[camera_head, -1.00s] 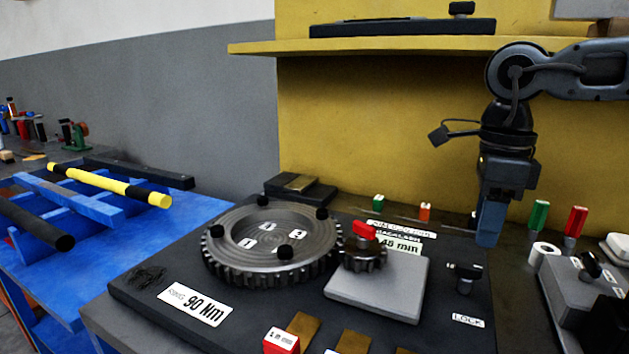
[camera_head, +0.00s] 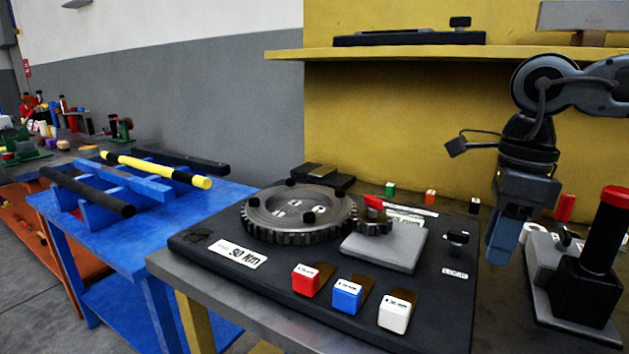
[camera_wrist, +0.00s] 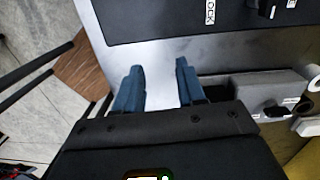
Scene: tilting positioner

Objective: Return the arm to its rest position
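My gripper (camera_head: 500,245) hangs from the arm at the right of the head view, its blue fingers pointing down. In the wrist view the two blue fingers (camera_wrist: 157,88) stand apart with nothing between them. Below them the wrist view shows the grey bench surface and its edge. The black base plate (camera_head: 205,262) carries a toothed turntable wheel (camera_head: 255,226), and a small pinion with a red tab (camera_head: 373,203) sits beside it above a grey block (camera_head: 385,250). A black lock knob (camera_head: 457,237) stands at the plate's right, left of my gripper.
Red (camera_head: 305,281), blue (camera_head: 346,296) and white (camera_head: 394,312) blocks sit along the plate's front. A red-topped black post (camera_head: 603,240) stands at the right. A yellow shelf (camera_head: 400,53) is behind. A blue rack table (camera_head: 140,240) is at the left.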

